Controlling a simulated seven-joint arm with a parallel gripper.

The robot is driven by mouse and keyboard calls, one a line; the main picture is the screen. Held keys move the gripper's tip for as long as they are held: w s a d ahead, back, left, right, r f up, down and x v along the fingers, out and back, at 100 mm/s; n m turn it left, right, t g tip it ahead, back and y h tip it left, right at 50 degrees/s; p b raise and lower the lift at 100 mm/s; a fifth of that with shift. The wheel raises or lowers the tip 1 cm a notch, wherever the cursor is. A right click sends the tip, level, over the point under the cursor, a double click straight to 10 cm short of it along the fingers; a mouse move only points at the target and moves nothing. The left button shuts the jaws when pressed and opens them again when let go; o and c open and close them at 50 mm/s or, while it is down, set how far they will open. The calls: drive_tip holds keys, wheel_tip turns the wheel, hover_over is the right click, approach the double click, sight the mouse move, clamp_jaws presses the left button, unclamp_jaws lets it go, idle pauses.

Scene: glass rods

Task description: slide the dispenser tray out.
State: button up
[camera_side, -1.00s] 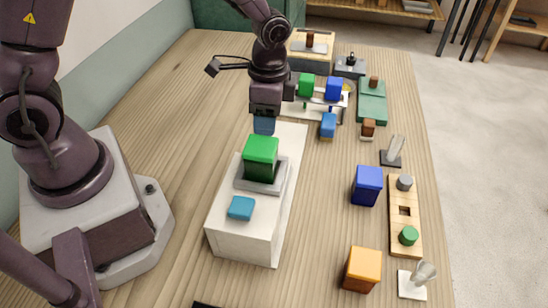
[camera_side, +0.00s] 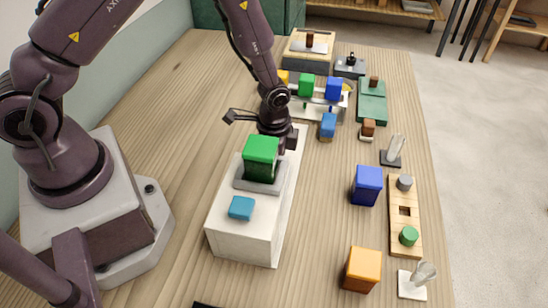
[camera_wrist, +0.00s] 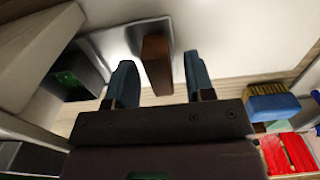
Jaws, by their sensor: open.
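In the side view the white box (camera_side: 232,233), which looks like the dispenser, stands mid-table with a green block (camera_side: 261,150) on a grey holder and a flat teal block on its top. My gripper (camera_wrist: 159,60) is low at the box's far end, and its fingertips are hidden in the side view. In the wrist view its two blue fingers are open, with a brown block-like handle (camera_wrist: 157,66) between them and gaps on both sides. The handle stands at a pale grey plate (camera_wrist: 112,42), apparently the tray. How far out it sits cannot be told.
Behind my gripper are a rack with coloured blocks (camera_side: 333,88) and a blue brush-like block (camera_side: 327,125), also in the wrist view (camera_wrist: 272,106). At right are a blue block (camera_side: 367,185), a wooden peg board (camera_side: 404,225) and an orange block (camera_side: 362,268).

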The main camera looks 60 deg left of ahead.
drive_tip(key=shift+f, duration=0.25)
clamp_jaws()
drive_tip(key=w+a, duration=1)
drive_tip(key=shift+w+a, duration=0.1)
drive_tip(key=shift+w, duration=0.1)
unclamp_jaws()
drive_tip(key=shift+r, duration=0.1)
